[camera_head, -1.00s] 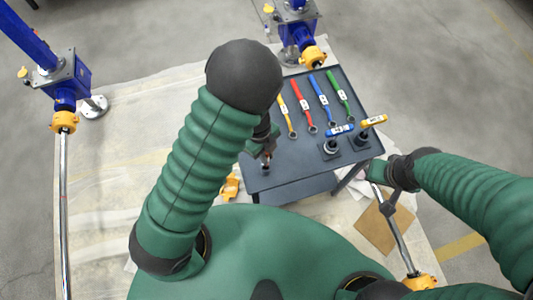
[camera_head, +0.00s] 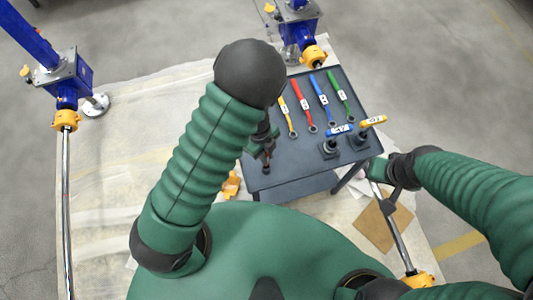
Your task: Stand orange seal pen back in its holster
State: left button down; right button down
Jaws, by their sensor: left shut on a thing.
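My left gripper (camera_head: 266,155) is over the near left corner of the dark tray table (camera_head: 300,180), partly behind my own arm. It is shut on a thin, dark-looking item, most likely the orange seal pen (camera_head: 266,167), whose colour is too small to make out. Its lower end is close to the tabletop; I cannot tell whether it touches. Two dark round stands rise at the table's right: one (camera_head: 329,148) by a blue labelled bar, the other (camera_head: 358,140) by an orange labelled bar (camera_head: 374,120). My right gripper (camera_head: 370,170) is by the table's right edge, its jaws unclear.
Yellow, red, blue and green tagged tools (camera_head: 320,97) lie at the table's back. A blue screw jack (camera_head: 298,35) stands behind, another (camera_head: 68,80) at far left. An orange piece (camera_head: 231,184) lies on the cloth left of the table. The table's middle is clear.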

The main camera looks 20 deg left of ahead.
pick_arm(q)
jog(key=shift+f, duration=0.15)
jog(key=shift+f+b, duration=1.45)
jog(key=shift+f, duration=1.1)
jog(key=c, duration=1.3)
grip_release()
notch_tip(320, 180, up, 17)
jog(key=w+a+p, duration=0.1)
jog(key=a+p, duration=0.1)
jog(key=p, duration=1.7)
jog(key=shift+w+a+f+p, duration=0.2)
jog(key=shift+a+p, duration=0.15)
